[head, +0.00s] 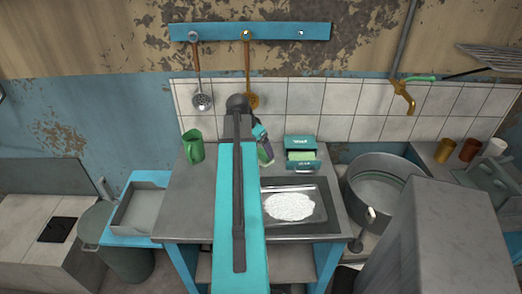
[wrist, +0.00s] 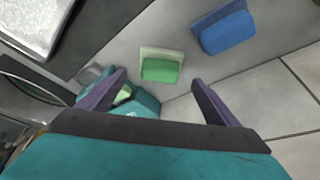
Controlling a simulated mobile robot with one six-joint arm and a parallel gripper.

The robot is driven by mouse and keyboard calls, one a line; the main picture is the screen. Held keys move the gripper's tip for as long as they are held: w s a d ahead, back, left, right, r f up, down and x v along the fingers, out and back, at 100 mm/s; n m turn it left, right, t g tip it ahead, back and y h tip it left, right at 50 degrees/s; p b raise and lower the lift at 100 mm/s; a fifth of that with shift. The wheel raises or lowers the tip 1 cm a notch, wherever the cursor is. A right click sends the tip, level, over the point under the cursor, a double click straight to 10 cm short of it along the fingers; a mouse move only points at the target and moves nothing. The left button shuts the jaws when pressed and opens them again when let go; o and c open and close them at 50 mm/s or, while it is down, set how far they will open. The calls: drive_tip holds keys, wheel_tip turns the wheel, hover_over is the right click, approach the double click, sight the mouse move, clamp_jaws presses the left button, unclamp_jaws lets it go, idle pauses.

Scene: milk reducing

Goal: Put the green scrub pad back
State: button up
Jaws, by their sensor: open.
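The green scrub pad (wrist: 161,70), with a paler green layer, lies on the grey counter in the wrist view, ahead of my gripper (wrist: 158,80). My gripper's purple fingers are open and spread to either side of the pad in the picture; I cannot tell how far above it they are. In the head view my gripper (head: 265,150) is left of a teal box (head: 302,168), and a bit of green shows beside it. The box holds a pale green block (head: 301,156). In the wrist view the box (wrist: 148,104) is partly hidden behind the left finger.
A blue pad (wrist: 228,33) lies near the green one. A metal tray (head: 325,205) with white contents is in front of the box. A green mug (head: 194,147) stands on the counter's left. The tiled wall (head: 320,100) is close behind; a large pot (head: 380,180) stands right.

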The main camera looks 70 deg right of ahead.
drive_tip(key=v, duration=0.6)
drive_tip(key=shift+r+b, duration=0.2)
drive_tip(key=shift+b, duration=0.25)
drive_tip(key=shift+a, duration=0.15)
idle(0.4)
